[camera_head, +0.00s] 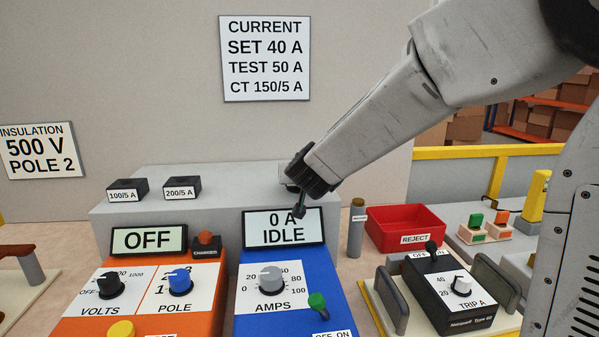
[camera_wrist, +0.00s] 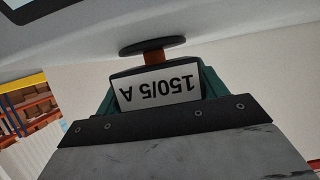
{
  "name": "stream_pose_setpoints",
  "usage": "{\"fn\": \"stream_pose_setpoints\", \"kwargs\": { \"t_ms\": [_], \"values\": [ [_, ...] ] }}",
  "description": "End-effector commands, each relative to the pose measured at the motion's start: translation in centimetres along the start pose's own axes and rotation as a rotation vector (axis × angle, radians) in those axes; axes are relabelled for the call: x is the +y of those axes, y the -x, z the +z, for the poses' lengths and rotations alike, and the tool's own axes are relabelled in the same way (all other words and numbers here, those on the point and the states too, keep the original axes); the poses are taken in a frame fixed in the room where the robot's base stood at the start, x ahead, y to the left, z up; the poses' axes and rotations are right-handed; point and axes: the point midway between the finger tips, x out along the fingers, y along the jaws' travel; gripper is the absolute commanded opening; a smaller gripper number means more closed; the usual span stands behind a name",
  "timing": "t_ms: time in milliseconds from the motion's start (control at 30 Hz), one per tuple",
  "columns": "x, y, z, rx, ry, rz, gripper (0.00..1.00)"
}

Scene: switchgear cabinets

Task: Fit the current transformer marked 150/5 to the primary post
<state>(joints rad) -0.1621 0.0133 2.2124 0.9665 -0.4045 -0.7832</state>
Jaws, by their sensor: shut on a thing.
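The current transformer marked 150/5 A (camera_wrist: 160,90) is a dark block with a white label, upside down in the wrist view. My gripper (camera_wrist: 158,95) is shut on it, with a green finger at each side. A short copper-brown post (camera_wrist: 154,57) on a dark round base (camera_wrist: 152,46) shows just beyond the block. The block hides the rest of the post. I cannot tell whether the block is around it or only in front of it. In the head view my gripper (camera_head: 302,190) is over the grey shelf's right part, and the held block and post are mostly hidden.
Blocks marked 100/5 A (camera_head: 127,190) and 200/5 A (camera_head: 182,188) sit on the grey shelf (camera_head: 235,180). An orange tester (camera_head: 140,300) and a blue tester (camera_head: 280,300) stand in front. A grey cylinder (camera_head: 356,230) and red reject bin (camera_head: 405,225) are at right.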

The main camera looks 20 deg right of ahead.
Motion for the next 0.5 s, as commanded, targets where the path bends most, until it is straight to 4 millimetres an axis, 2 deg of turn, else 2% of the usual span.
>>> {"fn": "stream_pose_setpoints", "kwargs": {
  "t_ms": [500],
  "values": [
    [0.0,-0.5,1.1,0.001,0.000,-0.001,0.36]
  ]
}}
